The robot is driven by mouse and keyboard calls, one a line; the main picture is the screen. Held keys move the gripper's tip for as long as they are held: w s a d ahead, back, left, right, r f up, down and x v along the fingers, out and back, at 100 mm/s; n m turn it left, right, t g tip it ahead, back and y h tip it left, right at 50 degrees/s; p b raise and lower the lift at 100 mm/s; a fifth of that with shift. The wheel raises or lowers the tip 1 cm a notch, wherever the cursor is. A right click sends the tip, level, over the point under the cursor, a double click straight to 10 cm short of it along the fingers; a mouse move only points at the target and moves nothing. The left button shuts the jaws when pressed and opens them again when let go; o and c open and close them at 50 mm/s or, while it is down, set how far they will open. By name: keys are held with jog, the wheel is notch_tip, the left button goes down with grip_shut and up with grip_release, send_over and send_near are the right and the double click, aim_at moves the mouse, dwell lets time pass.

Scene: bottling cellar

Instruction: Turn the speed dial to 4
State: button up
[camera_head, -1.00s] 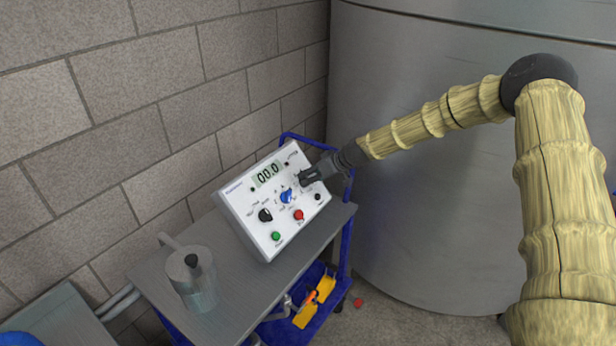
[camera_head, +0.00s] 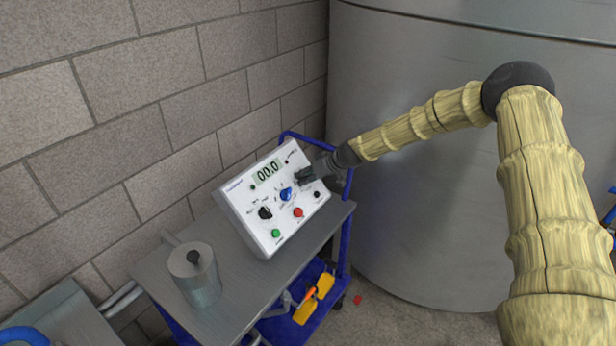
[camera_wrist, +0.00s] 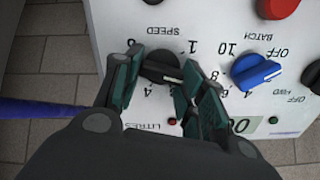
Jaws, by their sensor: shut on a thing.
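The black speed dial (camera_wrist: 158,66) is on a white control panel (camera_wrist: 112,22), under the upside-down word SPEED in the wrist view. A pale mark on it points toward the lower right; the number there is partly covered by a finger. My gripper (camera_wrist: 161,68) has its fingers on both sides of the dial, shut on it. In the head view my gripper (camera_head: 304,176) is at the upper right of the sloped panel (camera_head: 238,207) and hides the speed dial. The display (camera_head: 268,173) reads 00.0.
The blue batch dial (camera_wrist: 257,72) is close beside my fingers. A black knob (camera_head: 265,213), red button (camera_head: 298,212) and green button (camera_head: 276,233) are also on the panel. A metal canister (camera_head: 198,285) stands left on the cart. A block wall and large tank (camera_head: 420,230) flank it.

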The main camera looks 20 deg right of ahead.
jog(key=shift+m+b, duration=0.3)
jog(key=shift+b, duration=0.1)
jog(key=m+b, duration=0.2)
jog(key=shift+w+d+f+m+b, duration=0.1)
jog(key=shift+d+f+m+b, duration=0.1)
jog(key=shift+m+b, duration=0.15)
jog(key=m+b, duration=0.3)
jog(key=m, duration=0.3)
jog(key=shift+d+b, duration=0.15)
jog(key=shift+b, duration=0.15)
jog(key=m+b, duration=0.1)
jog(key=m, duration=0.4)
jog(key=shift+d+m, duration=0.1)
jog(key=shift+m, duration=0.25)
jog(key=shift+f+m, duration=0.1)
jog(key=shift+m, duration=2.2)
